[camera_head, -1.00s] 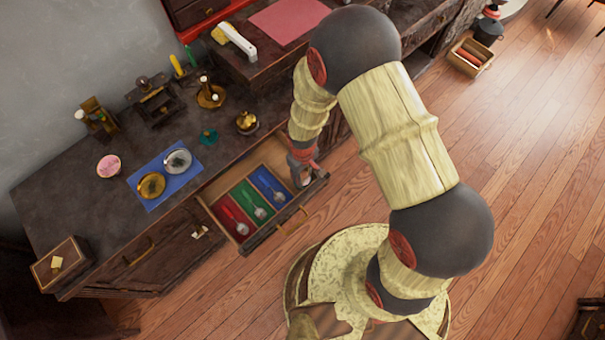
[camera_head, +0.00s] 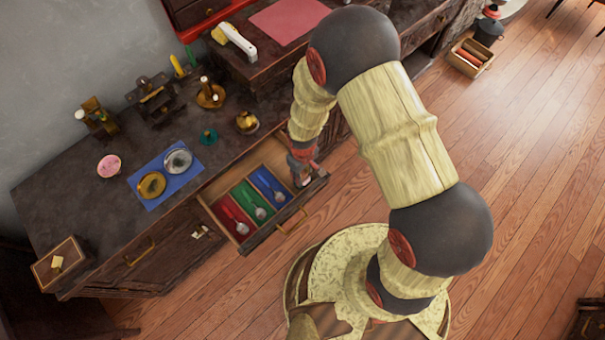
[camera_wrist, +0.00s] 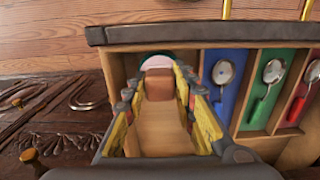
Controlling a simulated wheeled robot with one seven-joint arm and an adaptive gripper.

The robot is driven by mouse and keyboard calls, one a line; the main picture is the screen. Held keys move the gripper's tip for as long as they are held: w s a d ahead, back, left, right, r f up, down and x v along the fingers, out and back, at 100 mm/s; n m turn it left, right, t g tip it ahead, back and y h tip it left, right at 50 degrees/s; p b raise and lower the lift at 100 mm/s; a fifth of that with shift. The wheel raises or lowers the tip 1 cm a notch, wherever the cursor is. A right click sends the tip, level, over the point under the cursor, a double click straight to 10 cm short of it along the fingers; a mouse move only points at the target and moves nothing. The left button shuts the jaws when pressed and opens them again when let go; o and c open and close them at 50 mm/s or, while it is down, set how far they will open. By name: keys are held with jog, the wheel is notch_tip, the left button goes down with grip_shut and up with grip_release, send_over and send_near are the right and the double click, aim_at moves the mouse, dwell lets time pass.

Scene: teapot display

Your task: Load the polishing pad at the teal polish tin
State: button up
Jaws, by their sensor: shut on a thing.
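The teal polish tin (camera_head: 208,136) stands on the dark cabinet top, behind the open drawer, in the head view. My gripper (camera_head: 304,172) is down at the right end of that drawer, well apart from the tin. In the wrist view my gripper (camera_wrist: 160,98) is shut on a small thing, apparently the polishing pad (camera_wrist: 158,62). It has a pale pinkish face with a dark greenish edge, and a brownish part sits between the fingers. The fingers hide much of it. It is at the plain wooden end compartment, beside the blue one.
The open drawer (camera_head: 279,228) has red, green and blue lined compartments with spoons. A blue cloth (camera_head: 165,189) with a gold dish and a silver dish lies on the cabinet top. A pink round item (camera_head: 109,166) and a brass pot (camera_head: 246,122) stand near.

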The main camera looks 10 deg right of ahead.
aim_at(303, 175)
jog(key=shift+r+p, duration=2.75)
jog(key=shift+r, duration=0.75)
jog(key=shift+s, duration=0.1)
